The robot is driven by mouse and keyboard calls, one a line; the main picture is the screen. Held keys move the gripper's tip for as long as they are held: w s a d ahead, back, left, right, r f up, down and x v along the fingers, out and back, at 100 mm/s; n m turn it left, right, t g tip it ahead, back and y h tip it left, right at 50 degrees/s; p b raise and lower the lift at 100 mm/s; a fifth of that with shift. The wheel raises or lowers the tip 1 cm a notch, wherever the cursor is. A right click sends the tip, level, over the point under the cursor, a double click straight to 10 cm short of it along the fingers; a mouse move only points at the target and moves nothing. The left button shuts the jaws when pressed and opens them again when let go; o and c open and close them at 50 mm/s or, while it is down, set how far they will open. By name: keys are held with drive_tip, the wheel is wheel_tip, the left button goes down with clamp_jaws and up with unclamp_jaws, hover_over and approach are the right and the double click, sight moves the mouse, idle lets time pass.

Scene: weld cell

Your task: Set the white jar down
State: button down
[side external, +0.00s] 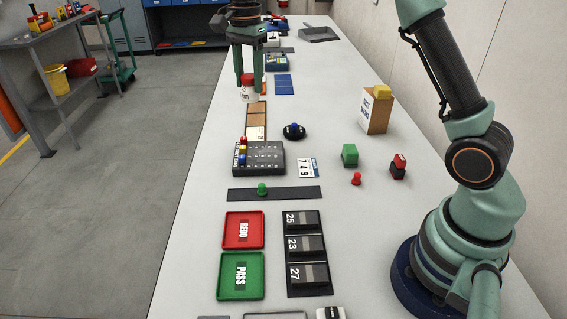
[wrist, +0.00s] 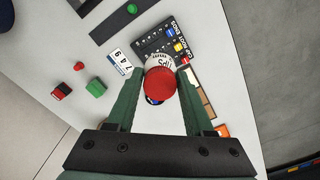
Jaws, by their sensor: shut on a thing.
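The white jar (side external: 249,95) with a red lid is between the fingers of my gripper (side external: 249,84), toward the far part of the bench. My gripper is shut on it from above. In the wrist view the red lid of the jar (wrist: 162,90) faces the camera, with dark lettering on the white side. A finger of my gripper (wrist: 160,76) lies on each side of it. The jar looks upright in the side view. Whether its base touches the bench (side external: 207,140) or hangs just above it, I cannot tell.
A brown segmented strip (side external: 257,115) lies just in front of the jar, and a blue mat (side external: 284,85) lies to its right. A black round piece with a blue top (side external: 294,131) and a dark panel (side external: 265,160) are nearer. Bare bench lies left of the jar.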

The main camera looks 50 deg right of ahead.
drive_tip(key=s+a+n, duration=0.3)
drive_tip(key=s+a, duration=0.1)
drive_tip(key=a, duration=0.9)
drive_tip(key=s+a+n, duration=0.7)
drive_tip(key=s+a, duration=1.5)
drive_tip(key=f, duration=2)
drive_tip(key=shift+s+a+f, duration=0.15)
drive_tip(key=shift+a, duration=0.05)
drive_tip(key=shift+f, duration=0.15)
drive_tip(key=shift+c, duration=1.4)
unclamp_jaws()
